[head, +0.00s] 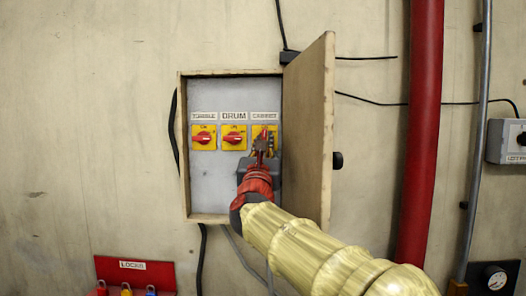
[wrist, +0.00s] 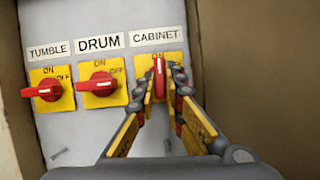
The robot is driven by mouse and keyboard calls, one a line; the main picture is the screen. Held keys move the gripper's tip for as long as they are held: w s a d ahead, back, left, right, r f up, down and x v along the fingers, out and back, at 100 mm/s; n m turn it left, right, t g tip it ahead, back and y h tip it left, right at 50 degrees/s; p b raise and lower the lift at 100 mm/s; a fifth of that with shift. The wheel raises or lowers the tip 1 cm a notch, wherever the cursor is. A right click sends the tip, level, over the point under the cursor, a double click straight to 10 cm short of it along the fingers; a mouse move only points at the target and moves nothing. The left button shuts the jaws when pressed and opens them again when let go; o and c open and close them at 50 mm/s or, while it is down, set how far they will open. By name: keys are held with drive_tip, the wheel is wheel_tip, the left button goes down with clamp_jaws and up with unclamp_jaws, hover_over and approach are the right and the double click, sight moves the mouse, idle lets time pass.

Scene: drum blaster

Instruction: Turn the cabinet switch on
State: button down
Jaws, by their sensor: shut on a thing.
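The cabinet switch is a red rotary knob (wrist: 159,78) on a yellow plate, under the CABINET label (wrist: 155,36). Its knob stands upright in the wrist view, with its top end near the partly hidden ON mark. My gripper (wrist: 163,88) is shut on this knob, one finger on each side. In the head view my gripper (head: 262,146) reaches into the open box and covers most of the cabinet switch plate (head: 257,130).
The tumble switch (head: 203,138) and drum switch (head: 234,137) sit to the left, their red knobs lying roughly sideways. The box door (head: 309,130) stands open close to the right of my arm. A red pipe (head: 421,130) runs further right.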

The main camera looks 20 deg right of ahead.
drive_tip(key=shift+f+n+y+b, duration=0.1)
drive_tip(key=shift+n+y+b, duration=0.2)
drive_tip(key=shift+n, duration=0.4)
drive_tip(key=c, duration=1.9)
unclamp_jaws()
drive_tip(key=v, duration=1.2)
drive_tip(key=shift+d+f, duration=0.15)
